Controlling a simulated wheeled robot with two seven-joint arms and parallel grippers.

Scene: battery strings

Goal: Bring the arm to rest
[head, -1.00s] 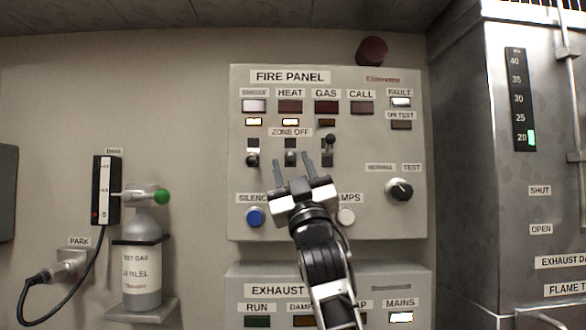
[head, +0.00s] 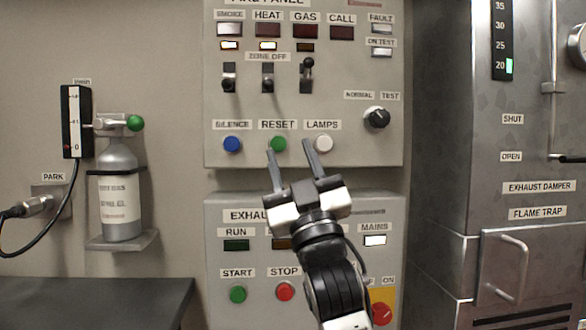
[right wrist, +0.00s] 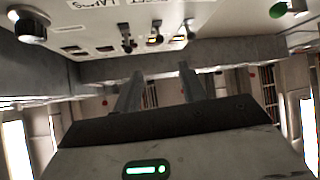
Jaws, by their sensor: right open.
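My right gripper (head: 290,148) is open and empty in the head view. Its fingers point up in front of the fire panel's lower edge, with the tips just below the green RESET button (head: 278,144). Whether they touch the panel cannot be told from the head view. In the right wrist view the two fingers (right wrist: 160,78) stand apart with nothing between them, and the panel face is at the top. My left gripper is not in view.
The fire panel (head: 222,105) has several switches, buttons and a NORMAL/TEST knob (head: 376,118). The exhaust panel (head: 218,205) lies below, partly behind my arm. A gas cylinder (head: 118,190) stands at left, above a dark surface (head: 90,300). A steel cabinet (head: 450,130) stands at right.

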